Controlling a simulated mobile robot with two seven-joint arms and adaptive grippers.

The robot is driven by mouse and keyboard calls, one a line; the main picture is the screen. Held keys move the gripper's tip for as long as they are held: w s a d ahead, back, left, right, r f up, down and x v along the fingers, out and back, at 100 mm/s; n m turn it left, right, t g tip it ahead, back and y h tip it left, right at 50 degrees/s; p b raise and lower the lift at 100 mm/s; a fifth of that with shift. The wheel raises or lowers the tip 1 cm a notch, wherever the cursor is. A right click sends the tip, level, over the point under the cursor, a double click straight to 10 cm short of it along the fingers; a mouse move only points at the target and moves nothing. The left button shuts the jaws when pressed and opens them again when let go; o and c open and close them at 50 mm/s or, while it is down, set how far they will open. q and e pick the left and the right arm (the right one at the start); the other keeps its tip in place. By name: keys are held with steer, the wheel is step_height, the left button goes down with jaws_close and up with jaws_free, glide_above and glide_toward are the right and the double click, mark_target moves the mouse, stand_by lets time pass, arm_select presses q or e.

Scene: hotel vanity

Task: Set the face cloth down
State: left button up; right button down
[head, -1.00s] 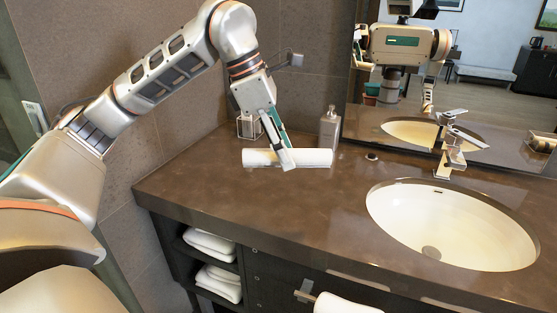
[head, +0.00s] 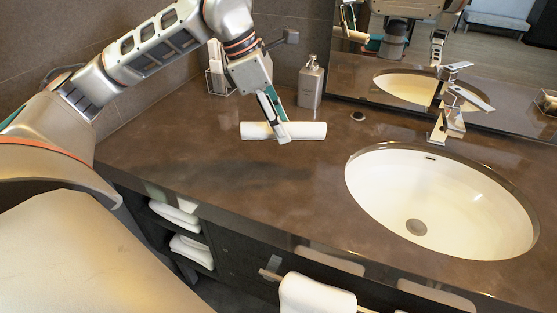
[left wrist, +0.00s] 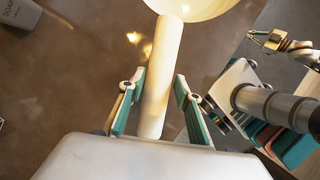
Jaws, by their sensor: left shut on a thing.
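The face cloth is a white roll (head: 255,131) held level over the brown counter (head: 215,150), left of the sink. A dark shadow lies on the counter in front of it, so it looks held above the surface. My left gripper (head: 284,138) is shut on the middle of the roll from above. In the left wrist view the roll (left wrist: 160,70) runs lengthwise between the two teal-lined fingers. A small gripper (left wrist: 268,41) at that view's upper right appears to be my right one. Its jaws are too small to read, and it is outside the head view.
A soap dispenser (head: 311,84) and a clear holder (head: 217,78) stand behind the roll near the wall. The sink (head: 420,200) and tap (head: 450,115) are to the right. A white towel (head: 315,294) hangs at the front. Counter left of the sink is clear.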

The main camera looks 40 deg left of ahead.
arm_select(q)
step_height(320, 180, down, 6)
steer(key=shift+b, duration=0.45)
steer(key=shift+f, duration=0.55)
steer(key=shift+f+b, duration=0.35)
steer(key=shift+f, duration=1.6)
steer(key=shift+r, duration=0.1)
arm_select(e)
steer(key=shift+w+d+t, duration=0.2)
steer(key=shift+w+t, duration=0.1)
steer(key=shift+w, duration=0.35)
steer(key=shift+f, duration=0.1)
arm_select(q)
steer(key=shift+f, duration=0.25)
steer(key=o, duration=1)
steer(key=shift+r, duration=0.1)
arm_select(e)
steer(key=shift+s+f, duration=0.1)
